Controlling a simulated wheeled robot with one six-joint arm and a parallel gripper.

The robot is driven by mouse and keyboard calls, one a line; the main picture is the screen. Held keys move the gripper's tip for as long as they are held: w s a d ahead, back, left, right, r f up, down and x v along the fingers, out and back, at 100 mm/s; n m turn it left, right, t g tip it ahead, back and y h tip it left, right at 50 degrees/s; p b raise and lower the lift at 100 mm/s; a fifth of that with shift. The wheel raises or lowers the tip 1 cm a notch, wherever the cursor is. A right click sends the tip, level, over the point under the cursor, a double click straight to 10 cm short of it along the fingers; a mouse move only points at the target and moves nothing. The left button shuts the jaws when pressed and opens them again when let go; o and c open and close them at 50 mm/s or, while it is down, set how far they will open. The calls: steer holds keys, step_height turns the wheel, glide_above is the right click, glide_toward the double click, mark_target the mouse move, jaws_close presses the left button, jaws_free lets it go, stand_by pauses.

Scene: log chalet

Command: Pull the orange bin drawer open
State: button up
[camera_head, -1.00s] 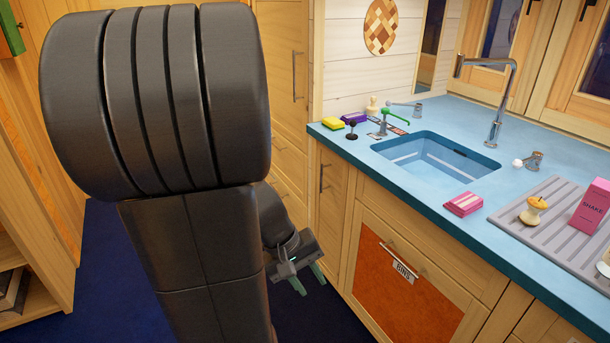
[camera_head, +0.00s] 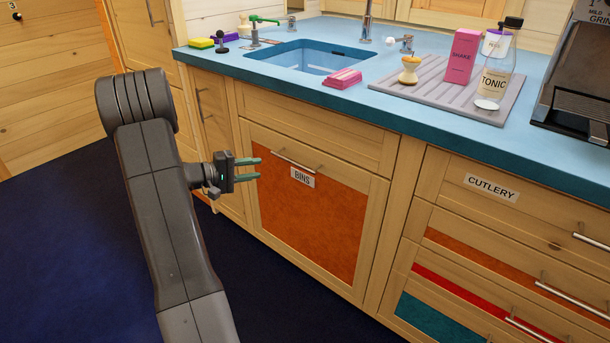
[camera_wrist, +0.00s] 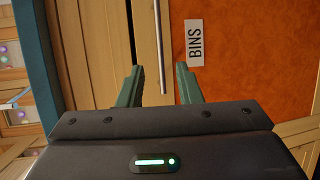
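The orange bin drawer (camera_head: 308,225) is in the cabinet below the sink, with a "BINS" label (camera_head: 302,178) and a horizontal metal bar handle (camera_head: 297,161) near its top. It looks closed. My gripper (camera_head: 259,168) is at the drawer's upper left, level with the handle, its green fingers pointing toward it.
A cutlery drawer (camera_head: 500,205) and coloured drawers stand at the right. The dark blue floor (camera_head: 60,230) is clear at left.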

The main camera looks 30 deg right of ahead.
mark_target(292, 163)
steer(key=d, duration=0.4)
steer(key=d+f+b, duration=0.1)
steer(key=d, duration=0.4)
steer(key=d+f+b, duration=0.1)
steer(key=d, duration=0.3)
steer(key=shift+d+f, duration=0.2)
steer(key=shift+d, duration=0.1)
jaws_close()
